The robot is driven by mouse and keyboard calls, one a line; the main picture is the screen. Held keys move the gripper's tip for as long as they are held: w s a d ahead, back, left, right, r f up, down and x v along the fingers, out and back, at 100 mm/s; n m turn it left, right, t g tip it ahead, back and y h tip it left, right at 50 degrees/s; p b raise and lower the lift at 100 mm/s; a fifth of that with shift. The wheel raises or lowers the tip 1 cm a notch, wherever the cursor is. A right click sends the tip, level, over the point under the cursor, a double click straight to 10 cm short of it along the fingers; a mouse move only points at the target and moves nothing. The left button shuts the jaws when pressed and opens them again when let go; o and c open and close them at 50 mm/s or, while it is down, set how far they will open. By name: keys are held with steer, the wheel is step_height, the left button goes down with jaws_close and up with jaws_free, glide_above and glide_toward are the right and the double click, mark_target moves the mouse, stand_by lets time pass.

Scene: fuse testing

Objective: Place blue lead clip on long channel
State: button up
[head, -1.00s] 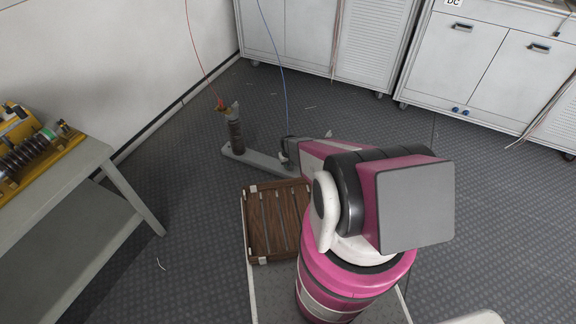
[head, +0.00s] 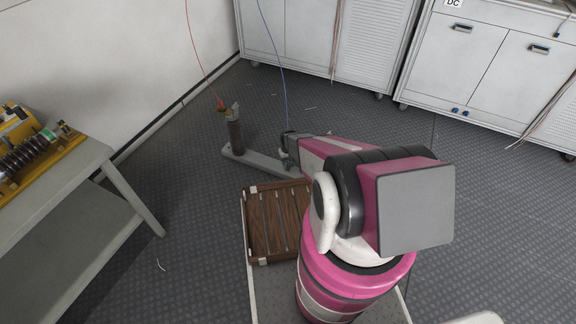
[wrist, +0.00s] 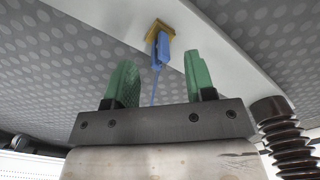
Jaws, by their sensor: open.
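The blue lead clip (wrist: 162,48) sits at a small brass plate (wrist: 158,29) on the long grey channel (wrist: 205,42) in the wrist view. It appears to touch the plate. Its blue lead (wrist: 155,88) runs back between my fingers. My gripper (wrist: 160,68) is open, with one green finger on each side of the lead and the clip just beyond the fingertips. In the head view my gripper (head: 289,150) is at the near end of the channel (head: 255,161); the clip is hidden there, and the blue lead (head: 279,60) comes down from above.
A ribbed insulator post (head: 236,135) stands on the channel's other end, with a red clip (head: 222,107) at its top. A wooden tray (head: 272,222) lies beside my arm. A grey table (head: 60,190) stands left, cabinets (head: 480,60) at the back. Floor between is open.

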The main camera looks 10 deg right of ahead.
steer(key=s+r, duration=0.7)
steer(key=r, duration=0.8)
steer(key=s+r+m, duration=0.1)
steer(key=s+r, duration=0.6)
steer(key=r, duration=0.7)
steer(key=s+r, duration=0.7)
steer(key=r, duration=0.8)
steer(key=shift+s+r+m, duration=0.15)
steer(key=shift+r+m, duration=0.15)
steer(key=shift+m, duration=0.1)
